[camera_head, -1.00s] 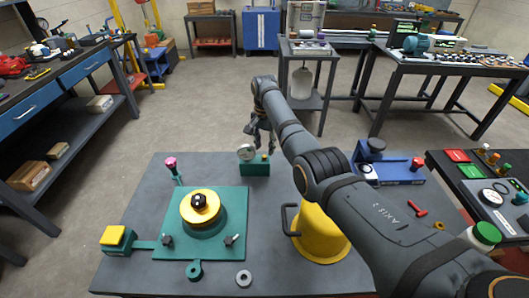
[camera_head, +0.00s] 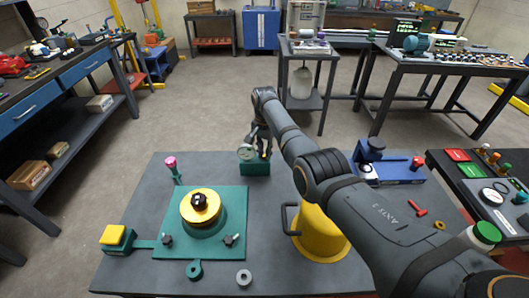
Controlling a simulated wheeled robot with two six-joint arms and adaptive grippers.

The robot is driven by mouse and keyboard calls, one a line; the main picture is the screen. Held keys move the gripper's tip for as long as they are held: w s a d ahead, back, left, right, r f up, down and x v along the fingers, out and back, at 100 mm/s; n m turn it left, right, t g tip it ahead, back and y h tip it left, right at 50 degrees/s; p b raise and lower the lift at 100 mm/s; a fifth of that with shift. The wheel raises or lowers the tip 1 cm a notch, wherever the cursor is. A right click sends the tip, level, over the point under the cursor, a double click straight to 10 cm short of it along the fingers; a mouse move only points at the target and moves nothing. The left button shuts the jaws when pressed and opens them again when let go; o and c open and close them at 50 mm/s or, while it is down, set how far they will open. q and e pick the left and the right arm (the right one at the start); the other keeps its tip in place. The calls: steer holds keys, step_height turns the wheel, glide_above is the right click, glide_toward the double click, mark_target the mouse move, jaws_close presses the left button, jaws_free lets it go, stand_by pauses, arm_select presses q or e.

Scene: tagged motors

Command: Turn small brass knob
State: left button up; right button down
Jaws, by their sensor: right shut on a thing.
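A small green block (camera_head: 256,169) stands at the back edge of the grey table, with a round white-faced gauge (camera_head: 245,153) on its left. The small brass knob sits on top of this block, to the right of the gauge. My right gripper (camera_head: 264,154) points down onto the block beside the gauge and is shut on the knob, which its fingers mostly hide. Its arm comes in from the lower right. My left gripper is not in view.
A green plate (camera_head: 174,241) with a yellow-topped motor (camera_head: 200,205) is at the table's left. A yellow cylinder (camera_head: 319,238) with a handle stands under my right arm. A blue device (camera_head: 391,170) is at the right. Bare table lies between plate and cylinder.

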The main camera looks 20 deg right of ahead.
steer(key=shift+r+n+p, duration=0.15)
steer(key=shift+n+p, duration=0.3)
steer(key=shift+n, duration=0.95)
steer(key=shift+n+p, duration=0.3)
steer(key=shift+n, duration=0.6)
steer(key=c, duration=1.3)
jaws_free()
steer(key=shift+f, duration=0.2)
